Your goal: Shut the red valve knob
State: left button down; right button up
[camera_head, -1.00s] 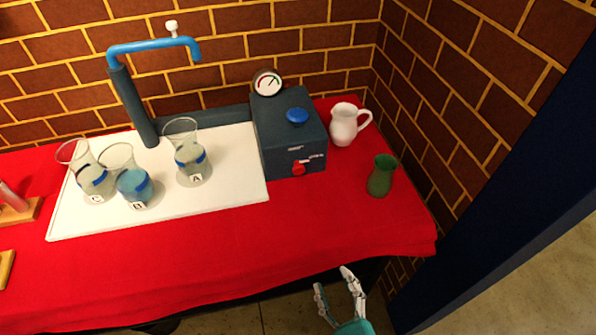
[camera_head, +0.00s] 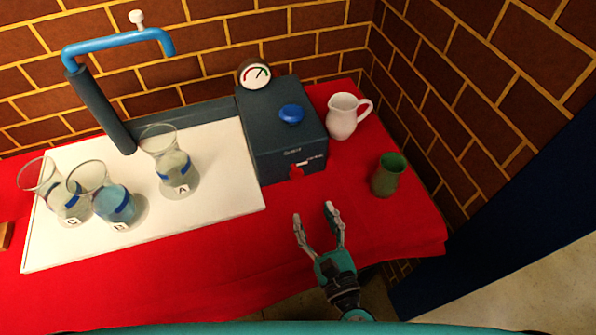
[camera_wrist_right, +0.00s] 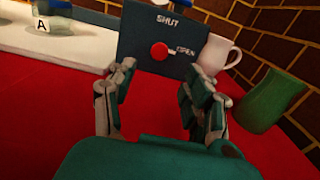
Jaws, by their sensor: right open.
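The red valve knob (camera_head: 296,172) is on the front face of a dark box (camera_head: 262,150) on the table. In the right wrist view the knob (camera_wrist_right: 159,51) is round, below the word SHUT, with a pale pointer reaching right toward the word OPEN. My right gripper (camera_head: 315,212) is open and empty above the red cloth, in front of the box and apart from the knob. In the right wrist view its fingers (camera_wrist_right: 160,90) stand on either side below the knob. My left gripper is not in view.
A white jug (camera_head: 342,118) and a green vase (camera_head: 387,176) stand right of the box. A blue knob (camera_head: 291,113) and a gauge (camera_head: 254,74) are on the box. Several glass vessels stand on the white board (camera_head: 225,195) at left. Red cloth before the box is clear.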

aim_at(298, 176)
jog(key=p+x, duration=0.1)
jog(key=x, duration=0.9)
jog(key=shift+p, duration=0.3)
jog(key=shift+w+a, duration=0.1)
jog(key=shift+w, duration=0.25)
jog(key=shift+w+f, duration=0.1)
jog(key=shift+w, duration=0.1)
jog(key=shift+c, duration=0.7)
grip_shut()
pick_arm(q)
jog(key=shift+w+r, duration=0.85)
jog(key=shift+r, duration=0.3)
